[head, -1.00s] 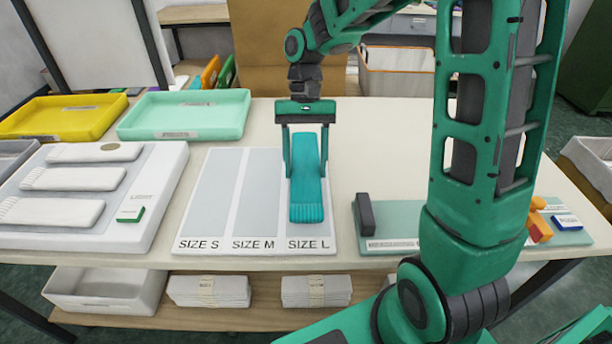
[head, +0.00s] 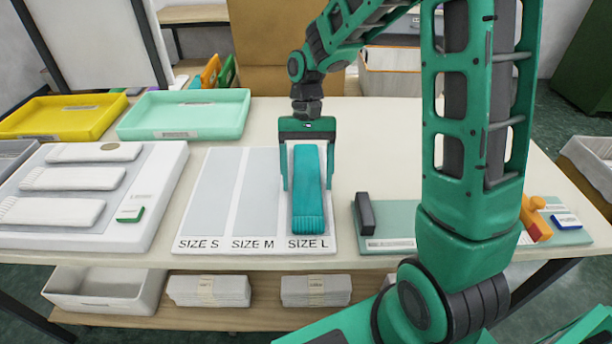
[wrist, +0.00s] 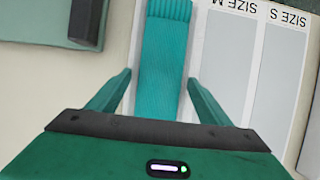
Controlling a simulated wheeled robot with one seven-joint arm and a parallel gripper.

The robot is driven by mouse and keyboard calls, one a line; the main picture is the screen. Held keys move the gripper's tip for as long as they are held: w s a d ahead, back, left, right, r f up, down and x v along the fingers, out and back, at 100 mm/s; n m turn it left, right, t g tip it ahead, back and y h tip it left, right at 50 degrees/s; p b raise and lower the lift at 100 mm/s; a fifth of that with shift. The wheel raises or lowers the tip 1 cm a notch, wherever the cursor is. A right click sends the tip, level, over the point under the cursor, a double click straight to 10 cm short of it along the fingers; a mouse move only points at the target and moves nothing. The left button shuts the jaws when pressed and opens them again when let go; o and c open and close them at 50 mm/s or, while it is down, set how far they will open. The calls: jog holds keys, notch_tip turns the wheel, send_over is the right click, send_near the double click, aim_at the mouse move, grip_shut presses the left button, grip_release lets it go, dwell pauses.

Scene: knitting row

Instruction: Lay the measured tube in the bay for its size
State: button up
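The teal ribbed tube (head: 308,205) lies lengthwise in the SIZE L bay of the white sizing board (head: 206,243), its ribbed end close to the SIZE L label. It also shows in the wrist view (wrist: 162,60). My gripper (head: 308,186) is over the tube, with one finger on each side. In the wrist view my gripper (wrist: 160,76) is open, its fingers spread beyond the tube's edges. The SIZE S bay (head: 212,200) and SIZE M bay (head: 254,200) are empty.
Left of the board, a white panel (head: 160,185) carries several pale tubes. Behind it are a yellow tray (head: 60,133) and a mint tray (head: 185,133). Right of the board, a pale green base with a dark upright block (head: 365,214) stands close. Bare table lies behind that base.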

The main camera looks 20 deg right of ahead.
jog(key=v, duration=1.2)
jog(key=s+d+f+t, duration=0.1)
jog(key=s+d, duration=0.4)
jog(key=s, duration=0.3)
jog(key=s+d+m+t+h, duration=0.1)
jog(key=s+d, duration=0.4)
jog(key=s, duration=0.4)
jog(key=s+d+f+t, duration=0.1)
jog(key=s+d+t, duration=0.1)
jog(key=s+d, duration=0.3)
jog(key=s, duration=0.3)
jog(key=shift+s+d+f+m+h, duration=0.3)
jog(key=shift+s+d+m, duration=0.05)
jog(key=shift+m, duration=0.05)
